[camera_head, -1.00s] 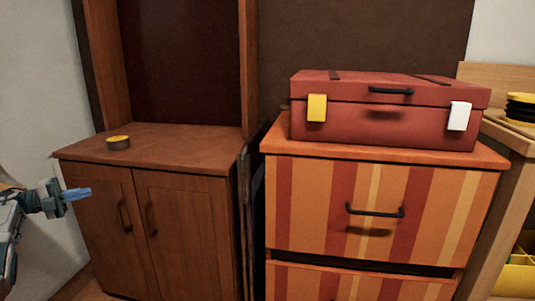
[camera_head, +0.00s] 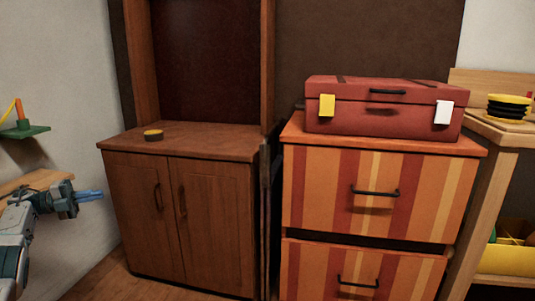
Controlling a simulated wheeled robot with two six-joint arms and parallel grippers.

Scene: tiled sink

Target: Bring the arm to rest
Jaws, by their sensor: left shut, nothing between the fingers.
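My left gripper (camera_head: 90,195) is at the left side of the head view, with its blue fingers pointing right. The fingers are together and nothing is held. It hangs in free air in front of the brown cabinet (camera_head: 210,222), left of the cabinet's doors and apart from them. My left arm (camera_head: 25,230) comes in from the left edge, bent at the wrist. My right gripper is not in the view.
A red suitcase (camera_head: 385,115) sits on a striped drawer unit (camera_head: 330,190). A wooden shelf (camera_head: 497,140) with stacked yellow and black discs (camera_head: 508,105) stands at right. A green board (camera_head: 24,132) shows at left.

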